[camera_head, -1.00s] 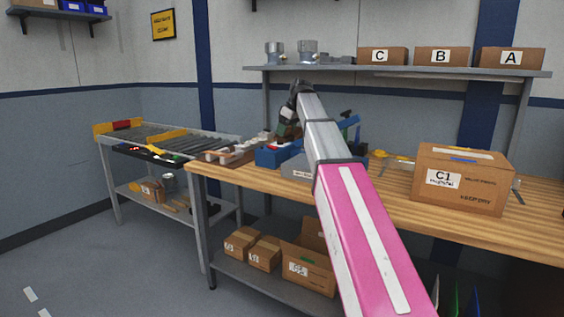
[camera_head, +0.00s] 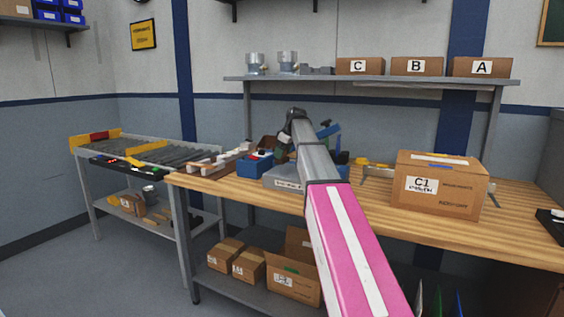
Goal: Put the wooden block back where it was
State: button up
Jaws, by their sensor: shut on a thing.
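My arm reaches away over the wooden bench (camera_head: 375,205), and its far end is small in the head view. My gripper (camera_head: 284,148) hangs at that end, above the back left part of the bench, partly hidden by my own wrist. It is shut. A brown shape (camera_head: 268,143) beside the fingers looks like the wooden block, but its edges are too small to make out. I cannot tell its exact tilt or how far it is above the bench.
A blue bin (camera_head: 254,168) and a grey box (camera_head: 284,182) are below my gripper. Carton C1 (camera_head: 440,190) stands to the right. A shelf (camera_head: 365,80) with cartons runs behind. A roller conveyor (camera_head: 150,152) stands left. Bench space in front of C1 is clear.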

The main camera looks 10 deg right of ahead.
aim_at(282, 160)
jog(key=shift+f, duration=1.9)
jog(key=shift+f, duration=0.1)
jog(key=o, duration=0.9)
jog(key=v, duration=1.2)
